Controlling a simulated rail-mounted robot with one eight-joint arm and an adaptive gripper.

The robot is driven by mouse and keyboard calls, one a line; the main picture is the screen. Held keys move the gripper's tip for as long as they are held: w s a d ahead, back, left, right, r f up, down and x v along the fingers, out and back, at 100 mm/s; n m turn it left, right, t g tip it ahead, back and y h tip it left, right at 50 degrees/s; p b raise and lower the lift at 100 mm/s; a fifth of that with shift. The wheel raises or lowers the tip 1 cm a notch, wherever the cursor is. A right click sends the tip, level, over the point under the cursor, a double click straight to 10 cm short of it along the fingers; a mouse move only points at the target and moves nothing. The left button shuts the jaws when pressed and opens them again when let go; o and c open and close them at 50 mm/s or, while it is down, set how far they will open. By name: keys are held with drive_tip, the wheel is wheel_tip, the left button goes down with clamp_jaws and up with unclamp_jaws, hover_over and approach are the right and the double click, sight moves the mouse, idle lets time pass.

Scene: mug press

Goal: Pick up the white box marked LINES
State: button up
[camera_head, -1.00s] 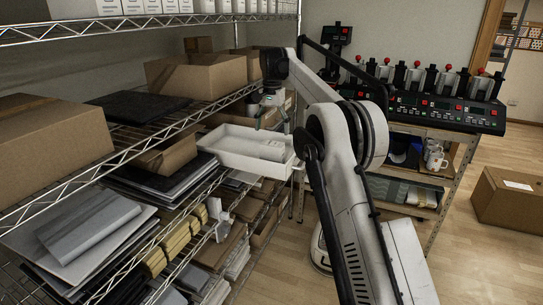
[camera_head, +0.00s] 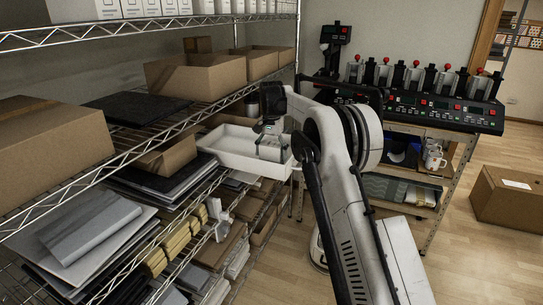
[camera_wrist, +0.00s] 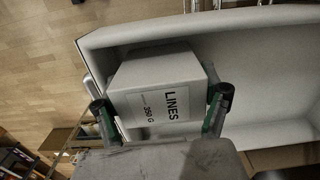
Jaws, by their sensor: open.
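The white box marked LINES (camera_wrist: 160,85) lies inside a white tray (camera_wrist: 250,22), near one end of it. Its label also reads 350 G. In the head view the white tray (camera_head: 222,158) sits on the wire shelf at its right end, and the box is mostly hidden behind my gripper (camera_head: 271,150). In the wrist view my gripper (camera_wrist: 158,112) is open, with one green-and-dark fingertip on each side of the box. I cannot tell whether either fingertip touches the box.
Tray walls rise close around the box. Cardboard boxes (camera_head: 195,75) stand on the shelf behind, and a wire shelf (camera_head: 150,30) with white boxes hangs above. A cart with mug presses (camera_head: 420,100) stands right. Wooden floor (camera_head: 450,260) is open at the lower right.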

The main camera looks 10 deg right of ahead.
drive_tip(key=c, duration=1.2)
drive_tip(key=shift+r, duration=0.1)
